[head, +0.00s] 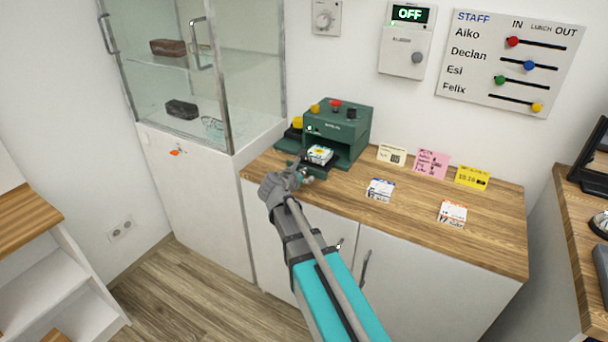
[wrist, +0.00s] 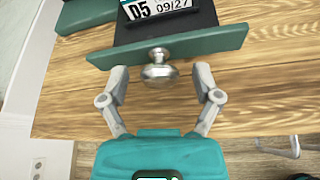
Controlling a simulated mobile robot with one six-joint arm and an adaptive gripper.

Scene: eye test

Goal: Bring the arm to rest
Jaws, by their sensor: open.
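My arm reaches from the bottom of the head view to the wooden counter (head: 420,208). My gripper (head: 302,177) is at the front of a green machine (head: 352,125). In the wrist view my gripper (wrist: 160,74) is open, one finger on each side of a silver knob (wrist: 160,68). A gap shows between each finger and the knob. The knob sits on the teal front (wrist: 180,47) of the machine's pulled-out tray. A labelled item (head: 320,154) lies on the tray; its label, "D5" and "09/27", shows in the wrist view (wrist: 155,8).
Two small labelled packs (head: 380,190) (head: 453,214) lie on the counter, with cards (head: 432,163) behind them. A glass cabinet (head: 178,75) stands left. A wall box (head: 405,40) reads "OFF", beside a staff slider board (head: 510,62). Cupboard handles (head: 366,266) are below the counter.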

